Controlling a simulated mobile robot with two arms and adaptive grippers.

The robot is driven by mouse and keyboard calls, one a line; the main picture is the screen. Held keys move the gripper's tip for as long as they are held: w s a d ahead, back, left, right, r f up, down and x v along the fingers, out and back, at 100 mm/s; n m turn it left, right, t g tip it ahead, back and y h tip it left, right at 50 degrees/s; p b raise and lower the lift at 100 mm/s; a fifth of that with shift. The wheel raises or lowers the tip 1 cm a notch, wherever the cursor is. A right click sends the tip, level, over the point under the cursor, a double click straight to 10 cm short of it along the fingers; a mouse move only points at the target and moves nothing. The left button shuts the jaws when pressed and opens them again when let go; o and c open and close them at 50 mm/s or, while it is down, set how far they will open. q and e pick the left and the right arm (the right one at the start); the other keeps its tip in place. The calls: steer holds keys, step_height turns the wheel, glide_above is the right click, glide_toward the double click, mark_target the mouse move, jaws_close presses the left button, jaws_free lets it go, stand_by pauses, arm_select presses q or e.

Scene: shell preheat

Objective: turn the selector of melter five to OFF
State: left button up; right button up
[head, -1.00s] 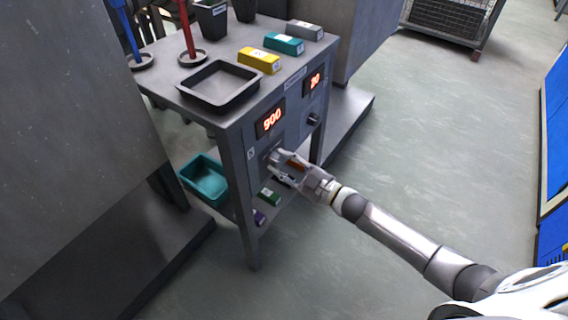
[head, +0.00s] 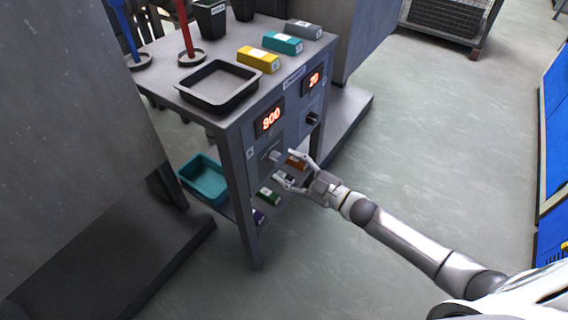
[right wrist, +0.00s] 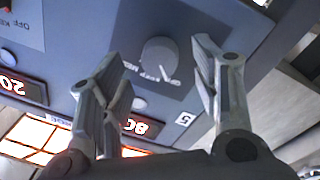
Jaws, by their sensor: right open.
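The selector of melter five is a round grey knob (right wrist: 160,58) on a dark plate marked 5, with OFF, keep and MELT lettering partly readable. A pale mark on it points toward the lettering, near keep and OFF; I cannot tell exactly which. In the head view the selector (head: 272,152) sits on the cabinet front below the left red display (head: 269,119). My right gripper (head: 284,167) is open and empty, just off the panel. In the wrist view its fingers stand either side of the knob, apart from it. My left gripper is not in view.
A second black knob (head: 312,118) sits under the right display (head: 313,79). The bench top (head: 170,62) carries a black tray (head: 222,104) and coloured boxes. A teal bin (head: 190,188) and small boxes lie on the shelf below.

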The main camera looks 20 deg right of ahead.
steer(key=v, duration=0.9)
steer(key=shift+s+d, duration=0.15)
steer(key=shift+d, duration=0.05)
steer(key=shift+a, duration=0.1)
